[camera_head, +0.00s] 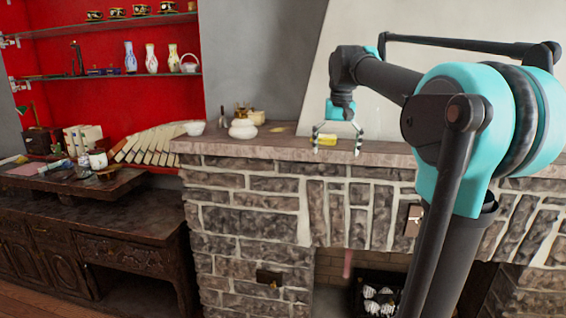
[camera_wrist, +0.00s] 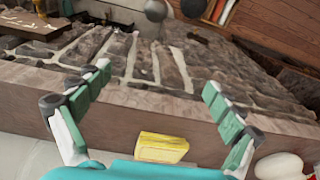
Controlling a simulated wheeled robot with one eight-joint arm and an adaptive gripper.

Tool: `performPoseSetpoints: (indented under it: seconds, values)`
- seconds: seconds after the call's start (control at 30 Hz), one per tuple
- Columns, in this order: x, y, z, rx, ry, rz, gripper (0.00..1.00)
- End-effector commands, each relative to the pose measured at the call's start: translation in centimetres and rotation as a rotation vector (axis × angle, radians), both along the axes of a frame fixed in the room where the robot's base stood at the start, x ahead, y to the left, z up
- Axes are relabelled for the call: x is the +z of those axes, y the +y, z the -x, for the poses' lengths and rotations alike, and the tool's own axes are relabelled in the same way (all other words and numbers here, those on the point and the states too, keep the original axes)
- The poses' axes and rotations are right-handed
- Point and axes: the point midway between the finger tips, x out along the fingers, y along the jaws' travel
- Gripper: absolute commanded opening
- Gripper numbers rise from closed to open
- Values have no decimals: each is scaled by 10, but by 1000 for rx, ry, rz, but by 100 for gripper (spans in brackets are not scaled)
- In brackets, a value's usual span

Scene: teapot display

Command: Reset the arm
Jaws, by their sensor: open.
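My gripper (camera_head: 337,140) is over the stone fireplace's mantel (camera_head: 290,147), with its fingers spread open and pointing down. In the wrist view the two green-padded fingers (camera_wrist: 158,100) stand wide apart with nothing between the tips. A yellow block (camera_head: 325,140) lies on the mantel by the gripper; the wrist view shows it (camera_wrist: 162,147) low in the picture, between the finger bases and apart from both fingers. My arm is stretched out from the right side of the head view.
A white teapot (camera_head: 243,129) and a small white bowl (camera_head: 194,128) stand on the mantel to the left. Glass shelves (camera_head: 110,77) with vases and cups hang on the red wall. A dark wooden cabinet (camera_head: 130,222) stands at left. The wall rises behind the mantel.

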Motion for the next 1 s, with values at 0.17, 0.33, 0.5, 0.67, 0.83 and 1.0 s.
performPoseSetpoints:
  seconds: [0.17,0.33,0.5,0.67,0.83,1.0]
  values:
    - [-89,-8,28,30,-61,3,93]
    - [-173,-16,70,61,-119,8,93]
    - [-255,-22,128,90,-178,18,93]
    - [-316,-27,185,115,-227,27,93]
    - [-352,-29,225,130,-258,35,93]
    - [-361,-29,236,136,-266,37,93]
